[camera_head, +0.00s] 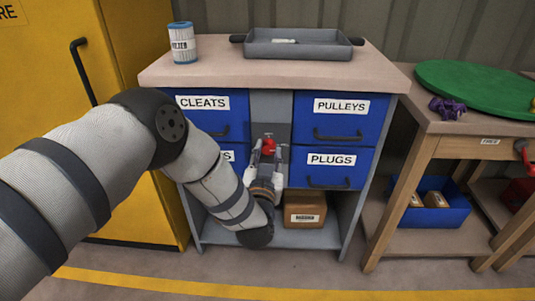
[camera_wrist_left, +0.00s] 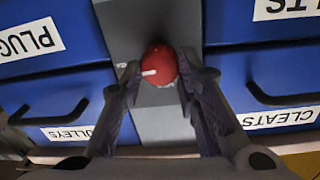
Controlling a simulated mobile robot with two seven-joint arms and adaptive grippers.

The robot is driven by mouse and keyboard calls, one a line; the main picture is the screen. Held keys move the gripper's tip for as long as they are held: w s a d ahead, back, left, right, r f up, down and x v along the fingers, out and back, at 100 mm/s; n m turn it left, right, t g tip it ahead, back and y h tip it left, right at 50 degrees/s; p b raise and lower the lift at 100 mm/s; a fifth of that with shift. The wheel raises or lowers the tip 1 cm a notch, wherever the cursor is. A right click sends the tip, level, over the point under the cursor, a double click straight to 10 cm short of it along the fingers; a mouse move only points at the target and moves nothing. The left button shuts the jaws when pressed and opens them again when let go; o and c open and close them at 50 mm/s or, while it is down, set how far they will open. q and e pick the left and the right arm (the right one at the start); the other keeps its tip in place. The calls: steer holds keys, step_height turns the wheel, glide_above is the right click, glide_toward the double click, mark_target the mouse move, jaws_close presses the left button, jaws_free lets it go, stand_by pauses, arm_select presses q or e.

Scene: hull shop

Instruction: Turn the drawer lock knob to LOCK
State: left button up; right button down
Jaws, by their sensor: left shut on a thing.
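The red lock knob (camera_head: 268,144) sits on the grey centre panel (camera_head: 270,106) between the blue drawers. It also shows in the left wrist view (camera_wrist_left: 160,63), where its white mark points to the left of that turned picture. My left gripper (camera_head: 268,151) has a finger on either side of the knob and is shut on it; the fingers also flank it in the left wrist view (camera_wrist_left: 159,80). I cannot make out any LOCK lettering. My right gripper is not in view.
Blue drawers labelled CLEATS (camera_head: 203,103), PULLEYS (camera_head: 341,106) and PLUGS (camera_head: 331,159) flank the panel, with protruding handles. A filter canister (camera_head: 182,45) and grey tray (camera_head: 300,48) stand on top. A cardboard box (camera_head: 305,209) sits below. A yellow cabinet (camera_head: 130,45) stands left, a wooden bench (camera_head: 435,118) right.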

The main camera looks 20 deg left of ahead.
arm_select(q)
steer(key=n+p, duration=0.1)
steer(key=n, duration=0.2)
steer(key=shift+n, duration=0.4)
steer(key=n, duration=0.4)
steer(key=shift+f+n+p, duration=0.15)
steer(key=shift+n+p, duration=0.15)
steer(key=shift+p, duration=0.05)
steer(key=n, duration=0.4)
steer(key=shift+n+y, duration=0.4)
steer(key=shift+f+n, duration=0.1)
steer(key=shift+n, duration=2.2)
steer(key=o, duration=1.2)
steer(key=shift+c, duration=0.2)
steer(key=shift+s, duration=0.1)
steer(key=v, duration=1.2)
